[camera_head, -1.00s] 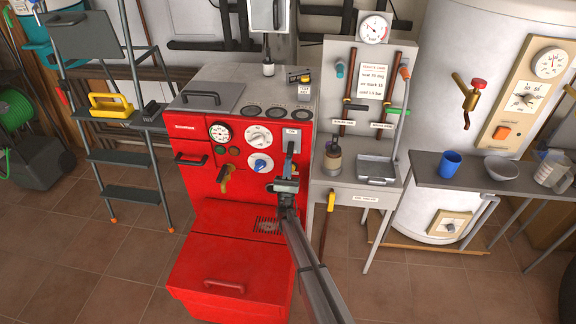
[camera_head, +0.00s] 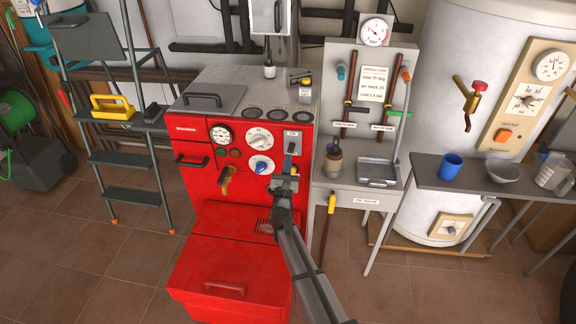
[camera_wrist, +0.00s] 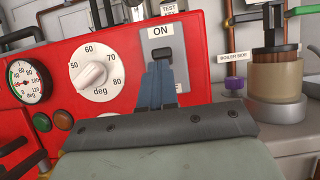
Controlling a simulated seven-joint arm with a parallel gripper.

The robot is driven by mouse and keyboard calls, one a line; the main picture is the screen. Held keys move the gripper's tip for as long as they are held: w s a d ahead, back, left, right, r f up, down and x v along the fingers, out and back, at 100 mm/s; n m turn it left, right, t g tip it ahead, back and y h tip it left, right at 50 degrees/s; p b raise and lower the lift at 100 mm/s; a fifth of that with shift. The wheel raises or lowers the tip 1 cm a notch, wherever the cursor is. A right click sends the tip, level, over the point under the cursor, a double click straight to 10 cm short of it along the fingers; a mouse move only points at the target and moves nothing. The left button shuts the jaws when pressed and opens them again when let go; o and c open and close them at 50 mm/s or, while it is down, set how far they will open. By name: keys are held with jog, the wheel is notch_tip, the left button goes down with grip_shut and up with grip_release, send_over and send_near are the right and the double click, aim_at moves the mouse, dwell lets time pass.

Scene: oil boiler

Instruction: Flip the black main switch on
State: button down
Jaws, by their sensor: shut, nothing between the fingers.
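The black main switch (camera_wrist: 162,54) sits on a grey plate (camera_wrist: 183,50) marked "ON" at the top, on the red boiler front. In the head view this plate (camera_head: 293,135) is at the boiler's upper right. My gripper (camera_wrist: 158,72) is shut and empty. Its blue-grey fingertips point at the plate just below the visible dark part of the switch and hide the lower part. I cannot tell whether they touch it or which way the switch is set. In the head view my gripper (camera_head: 289,158) is in front of the plate's lower part.
Left of the switch are a white temperature knob (camera_wrist: 93,77) and a round gauge (camera_wrist: 28,80). A blue-centred dial (camera_head: 261,165) and a brass tap (camera_head: 226,181) are lower on the boiler. A grey bench (camera_head: 347,190) with a jar (camera_head: 333,163) stands to the right.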

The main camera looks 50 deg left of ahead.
jog(key=v, duration=0.9)
jog(key=shift+s+d+r+g+h, duration=0.25)
jog(key=shift+s+d+g+h, duration=0.05)
jog(key=shift+s+d, duration=0.05)
dwell(0.6)
